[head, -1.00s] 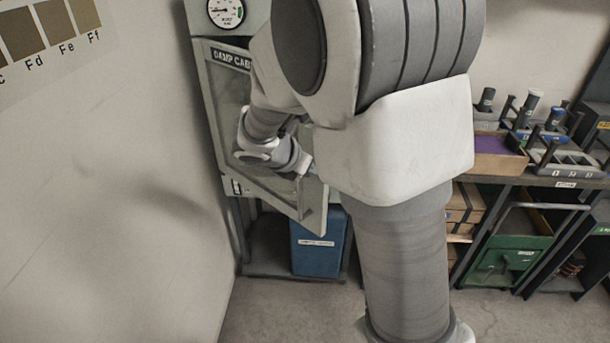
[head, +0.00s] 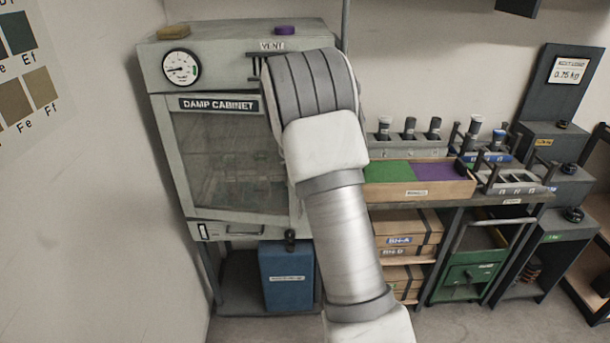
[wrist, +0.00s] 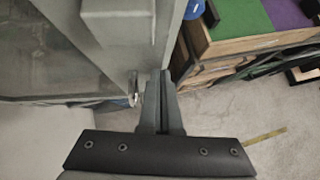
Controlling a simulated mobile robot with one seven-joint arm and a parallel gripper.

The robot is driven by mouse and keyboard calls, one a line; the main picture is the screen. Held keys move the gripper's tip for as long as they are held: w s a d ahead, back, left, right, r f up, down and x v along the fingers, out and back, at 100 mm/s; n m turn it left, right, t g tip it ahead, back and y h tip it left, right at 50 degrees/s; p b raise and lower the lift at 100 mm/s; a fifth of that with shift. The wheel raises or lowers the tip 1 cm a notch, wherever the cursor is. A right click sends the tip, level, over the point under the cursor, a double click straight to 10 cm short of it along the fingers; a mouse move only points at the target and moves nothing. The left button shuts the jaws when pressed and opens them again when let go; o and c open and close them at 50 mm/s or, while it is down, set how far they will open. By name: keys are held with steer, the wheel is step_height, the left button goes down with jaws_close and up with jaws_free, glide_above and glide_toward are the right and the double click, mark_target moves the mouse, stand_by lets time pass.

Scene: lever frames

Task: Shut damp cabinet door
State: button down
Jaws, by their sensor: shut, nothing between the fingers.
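The damp cabinet (head: 232,58) stands at the left against the wall. Its glazed door (head: 222,160) looks in line, or nearly so, with the cabinet front in the head view. My arm hides its right edge, so I cannot tell if it is fully flush. My gripper is hidden behind my arm there.
A bench to the right holds a tray with green and purple sections (head: 415,173) and a rack of dark-capped vials (head: 408,143). A blue box (head: 287,277) stands below the cabinet. A plain wall (head: 80,210) closes off the left. Some bare floor shows in the wrist view.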

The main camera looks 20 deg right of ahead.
steer(key=shift+w+d+n+p, duration=0.3)
steer(key=shift+w+d+p, duration=0.25)
steer(key=shift+w, duration=0.5)
steer(key=shift+d, duration=0.1)
